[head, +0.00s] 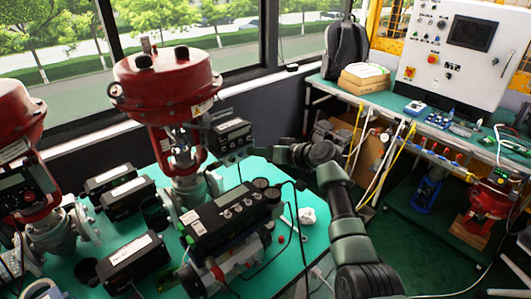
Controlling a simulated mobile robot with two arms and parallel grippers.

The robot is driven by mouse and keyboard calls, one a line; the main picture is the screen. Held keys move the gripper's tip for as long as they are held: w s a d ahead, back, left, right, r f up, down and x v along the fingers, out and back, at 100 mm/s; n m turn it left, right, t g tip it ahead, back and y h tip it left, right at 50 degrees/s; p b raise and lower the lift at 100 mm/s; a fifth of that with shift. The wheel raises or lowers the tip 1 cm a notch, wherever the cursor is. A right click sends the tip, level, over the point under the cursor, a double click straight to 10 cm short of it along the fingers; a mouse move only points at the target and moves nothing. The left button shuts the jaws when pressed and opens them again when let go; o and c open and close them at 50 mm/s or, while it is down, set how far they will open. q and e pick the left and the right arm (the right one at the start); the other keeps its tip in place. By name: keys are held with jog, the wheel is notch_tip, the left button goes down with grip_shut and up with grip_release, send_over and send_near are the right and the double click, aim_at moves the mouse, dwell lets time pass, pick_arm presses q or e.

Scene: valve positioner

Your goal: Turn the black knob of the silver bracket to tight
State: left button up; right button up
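My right arm comes in from the lower right and bends left. My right gripper (240,153) is at the near right side of the red-topped valve (168,85) in the middle, just below a black box-shaped positioner (231,131) mounted there. The gripper is small and dark against dark parts, so I cannot tell whether its fingers are open or touching anything. Silver metal parts (183,158) show in the valve's yoke, left of the gripper. I cannot make out the silver bracket's black knob for certain. My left gripper is not in view.
The green table (313,243) holds a large black positioner (232,215) in front, several black boxes (132,258) at left and another red valve (20,115). A workbench (395,101) with a white control panel (462,60) stands back right. Windows are behind.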

jog(key=b+v, duration=0.1)
jog(key=v, duration=0.6)
jog(key=shift+d, duration=0.2)
jog(key=shift+s, duration=0.2)
